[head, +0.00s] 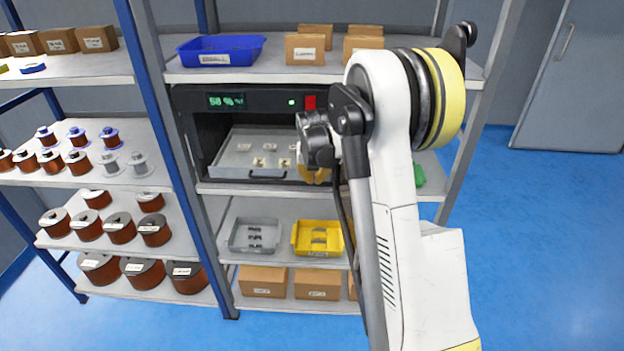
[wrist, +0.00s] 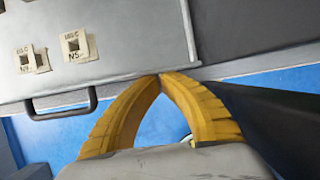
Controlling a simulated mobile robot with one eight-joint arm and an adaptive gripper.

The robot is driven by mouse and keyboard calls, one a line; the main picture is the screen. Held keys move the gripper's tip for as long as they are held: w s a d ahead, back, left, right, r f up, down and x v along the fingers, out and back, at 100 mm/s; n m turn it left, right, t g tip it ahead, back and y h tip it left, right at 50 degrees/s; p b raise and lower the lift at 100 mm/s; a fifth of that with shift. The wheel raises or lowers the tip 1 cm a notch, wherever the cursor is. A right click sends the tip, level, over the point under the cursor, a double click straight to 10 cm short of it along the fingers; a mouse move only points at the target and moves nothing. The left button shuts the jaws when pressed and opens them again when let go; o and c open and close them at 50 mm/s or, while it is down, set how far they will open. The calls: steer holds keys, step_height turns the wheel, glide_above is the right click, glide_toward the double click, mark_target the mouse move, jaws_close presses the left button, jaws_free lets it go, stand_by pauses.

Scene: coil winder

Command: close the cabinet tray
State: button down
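The cabinet tray (head: 240,152) is a grey drawer sitting in the dark cabinet (head: 190,135) on the middle shelf, pulled partly out toward me. Small labelled parts lie in it. Its dark front handle (wrist: 62,105) shows at the left in the wrist view, and the grey tray floor (wrist: 120,50) lies above it. My gripper (wrist: 162,76) has yellow fingers whose tips meet at the tray's front edge, to the right of the handle. Nothing shows between the tips. In the head view my gripper (head: 316,176) is at the tray's right front, partly hidden by my arm.
A blue bin (head: 222,50) and cardboard boxes stand on the shelf above. A grey bin (head: 255,235) and a yellow bin (head: 318,238) sit on the shelf below. Copper spools fill the left rack. The blue floor to the right is clear.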

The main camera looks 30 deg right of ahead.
steer(key=shift+s+r, duration=0.1)
steer(key=shift+r, duration=0.05)
steer(key=shift+s+a+r, duration=0.1)
steer(key=shift+r, duration=0.2)
steer(key=s+a+r, duration=0.2)
steer(key=s+a, duration=0.5)
steer(key=s, duration=0.4)
steer(key=w+a+r+m+t+y+p, duration=0.1)
steer(key=w+a+r+m+t+y, duration=0.15)
steer(key=w+a+m, duration=0.7)
steer(key=w+a+r+m+t+y, duration=0.1)
steer(key=w+a+r+m, duration=0.2)
steer(key=w+a+m, duration=0.6)
steer(key=shift+m+h, duration=0.25)
steer(key=shift+m, duration=0.2)
steer(key=b+x, duration=0.1)
steer(key=x, duration=0.2)
steer(key=b+x, duration=0.2)
steer(key=x, duration=0.2)
steer(key=w+b+x, duration=0.1)
steer(key=x, duration=0.3)
steer(key=shift+w+d+r+b, duration=0.2)
steer(key=shift+d+b, duration=0.1)
steer(key=shift+b, duration=0.1)
steer(key=shift+w+d+r, duration=0.1)
steer(key=shift+w+d, duration=0.25)
steer(key=shift+w, duration=0.1)
